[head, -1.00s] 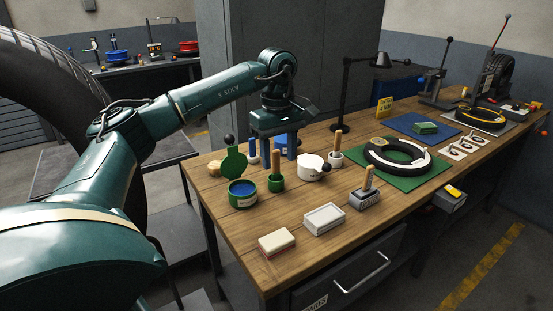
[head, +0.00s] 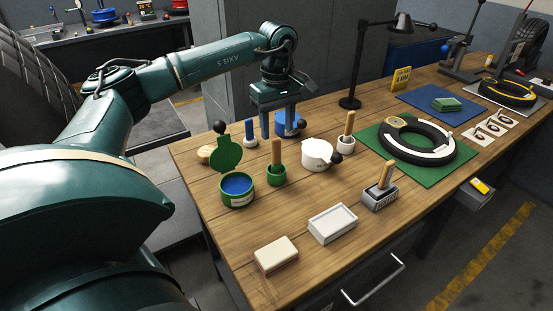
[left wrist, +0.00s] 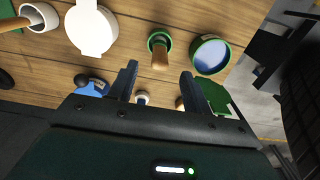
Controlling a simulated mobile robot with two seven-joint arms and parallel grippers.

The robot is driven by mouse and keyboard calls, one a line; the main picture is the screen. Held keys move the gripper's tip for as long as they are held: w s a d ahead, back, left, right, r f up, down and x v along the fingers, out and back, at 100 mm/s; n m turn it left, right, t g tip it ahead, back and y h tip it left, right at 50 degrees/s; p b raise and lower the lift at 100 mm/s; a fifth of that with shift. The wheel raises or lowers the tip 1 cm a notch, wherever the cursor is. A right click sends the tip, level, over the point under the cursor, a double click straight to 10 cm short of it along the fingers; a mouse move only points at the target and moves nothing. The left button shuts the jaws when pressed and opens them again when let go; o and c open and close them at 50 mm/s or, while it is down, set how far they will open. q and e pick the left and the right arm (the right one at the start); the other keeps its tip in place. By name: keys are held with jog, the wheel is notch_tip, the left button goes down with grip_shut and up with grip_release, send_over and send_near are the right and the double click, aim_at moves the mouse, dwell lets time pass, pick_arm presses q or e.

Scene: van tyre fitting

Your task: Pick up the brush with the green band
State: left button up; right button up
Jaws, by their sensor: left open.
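The brush with the green band (head: 276,153) stands upright in a green cup (head: 276,176), its wooden handle up. In the left wrist view the brush (left wrist: 160,59) points towards the camera, between and just beyond the fingertips. My left gripper (head: 278,134) is open and empty, its fingers pointing down. It is above and behind the brush in the head view, apart from it. In the left wrist view the gripper (left wrist: 159,72) shows both fingers spread. My right gripper is not in view.
An open green tin (head: 237,191) with blue contents stands left of the cup, a white lidded pot (head: 317,156) right. A tyre (head: 407,140) lies on a green mat further right.

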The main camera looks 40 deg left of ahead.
aim_at(276, 163)
pick_arm(q)
notch_tip(276, 163, down, 9)
jog(key=shift+a+r+p, duration=0.15)
jog(key=shift+r+p, duration=0.05)
jog(key=shift+p, duration=0.45)
jog(key=shift+c, duration=0.4)
jog(key=c, duration=1)
jog(key=shift+r, duration=0.1)
notch_tip(276, 163, up, 10)
jog(key=shift+b, duration=0.55)
